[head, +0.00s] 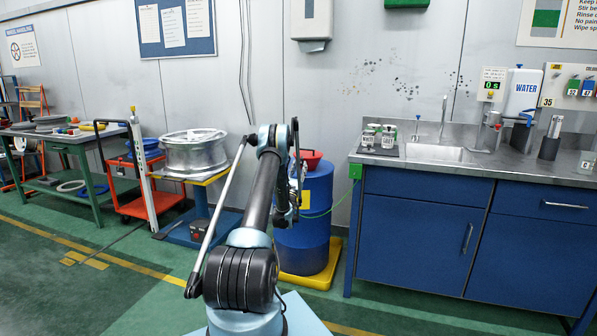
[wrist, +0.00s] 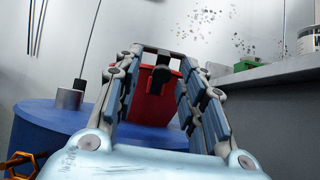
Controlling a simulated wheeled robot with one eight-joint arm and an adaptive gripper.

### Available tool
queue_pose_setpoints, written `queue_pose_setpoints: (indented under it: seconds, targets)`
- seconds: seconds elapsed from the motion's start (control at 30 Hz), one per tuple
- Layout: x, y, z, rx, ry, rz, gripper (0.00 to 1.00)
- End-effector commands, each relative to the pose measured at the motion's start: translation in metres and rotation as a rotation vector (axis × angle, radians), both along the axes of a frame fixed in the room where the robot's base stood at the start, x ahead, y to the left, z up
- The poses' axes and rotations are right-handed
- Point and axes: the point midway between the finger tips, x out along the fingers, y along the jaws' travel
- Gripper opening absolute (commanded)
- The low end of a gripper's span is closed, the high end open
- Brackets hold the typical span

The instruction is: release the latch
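The red funnel (head: 311,158) sits on top of the blue drum (head: 318,205), partly behind my arm in the head view. In the wrist view the red funnel (wrist: 156,108) rises from the blue drum top (wrist: 50,125) between my fingers. A small black piece (wrist: 160,76), which may be the latch, shows against the red near the fingertips. My gripper (wrist: 162,62) is open, with a clear gap between its fingers. I cannot tell whether either finger touches the red part or the black piece. In the head view the gripper is mostly hidden by my arm.
A blue sink cabinet (head: 425,225) stands right of the drum. A wheel rim (head: 193,152) lies on a cart to the left. A grey cylinder (wrist: 69,98) and a bronze ring-shaped fitting (wrist: 22,166) are at the drum's left in the wrist view.

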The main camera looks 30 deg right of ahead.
Motion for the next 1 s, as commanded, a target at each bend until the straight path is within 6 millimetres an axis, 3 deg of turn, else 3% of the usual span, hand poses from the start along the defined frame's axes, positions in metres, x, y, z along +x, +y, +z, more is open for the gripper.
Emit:
queue_pose_setpoints:
  seconds: [0.17,0.6,1.0]
  targets:
    - [-0.004,0.004,-0.005,0.000,0.000,-0.001,0.37]
    - [-0.033,0.040,-0.042,0.000,0.001,0.001,0.37]
    - [-0.038,0.045,-0.047,0.000,0.002,0.000,0.37]
